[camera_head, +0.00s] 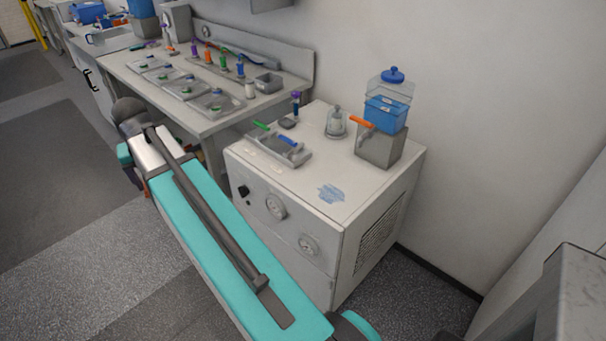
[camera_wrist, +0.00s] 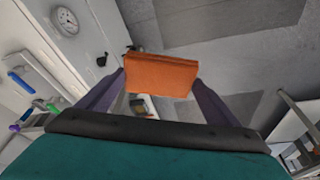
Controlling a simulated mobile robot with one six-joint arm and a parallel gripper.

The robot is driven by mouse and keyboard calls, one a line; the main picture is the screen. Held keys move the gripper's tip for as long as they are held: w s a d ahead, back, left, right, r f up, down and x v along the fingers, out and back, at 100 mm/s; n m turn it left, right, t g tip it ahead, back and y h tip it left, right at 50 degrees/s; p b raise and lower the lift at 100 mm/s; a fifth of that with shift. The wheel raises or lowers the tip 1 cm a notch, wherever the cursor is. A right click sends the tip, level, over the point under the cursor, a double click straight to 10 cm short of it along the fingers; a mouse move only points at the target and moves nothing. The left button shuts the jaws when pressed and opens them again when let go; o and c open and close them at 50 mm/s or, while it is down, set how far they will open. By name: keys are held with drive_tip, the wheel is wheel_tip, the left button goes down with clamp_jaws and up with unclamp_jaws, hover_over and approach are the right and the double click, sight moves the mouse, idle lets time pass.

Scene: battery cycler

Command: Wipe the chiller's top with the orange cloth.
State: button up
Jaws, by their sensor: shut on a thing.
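The orange cloth (camera_wrist: 160,75) is a folded pad between the two fingers of my gripper (camera_wrist: 162,82) in the wrist view. My gripper is shut on it and holds it in the air, with the floor behind it. The chiller (camera_head: 290,215) is a white cabinet with gauges on its front. Its top (camera_head: 300,185) has a blue smudge (camera_head: 330,193) near the front right edge.
On the chiller's top stand a tray with coloured handles (camera_head: 282,150), a small glass vessel (camera_head: 336,123), and a grey block (camera_head: 381,148) with a blue liquid container (camera_head: 386,112). A bench with several trays (camera_head: 216,104) is behind left. The front right of the top is clear around the smudge.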

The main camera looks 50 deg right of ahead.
drive_tip(key=s+d+f+m+g+h+p, duration=0.15)
drive_tip(key=s+d+m, duration=0.3)
drive_tip(key=d, duration=0.45)
drive_tip(key=s+d+f+m, duration=0.2)
drive_tip(key=s+d+m, duration=0.1)
drive_tip(key=s+d, duration=0.4)
drive_tip(key=s+d+f+m+g+p, duration=0.15)
drive_tip(key=s+d+m, duration=0.25)
drive_tip(key=d, duration=0.6)
drive_tip(key=s+d+f+m+g, duration=0.1)
drive_tip(key=s+d+m, duration=0.2)
drive_tip(key=s, duration=0.4)
drive_tip(key=s+d+f+m+p, duration=0.1)
drive_tip(key=s+d+f+m, duration=0.1)
drive_tip(key=s+d+m, duration=0.2)
drive_tip(key=s+d+f+m+g, duration=0.1)
drive_tip(key=s+d+m, duration=0.3)
drive_tip(key=s+d, duration=0.3)
drive_tip(key=s+y, duration=0.1)
drive_tip(key=s, duration=0.4)
drive_tip(key=shift+d+f+g, duration=0.15)
drive_tip(key=shift+f+g, duration=0.15)
drive_tip(key=shift+f, duration=0.05)
drive_tip(key=shift+w, duration=0.1)
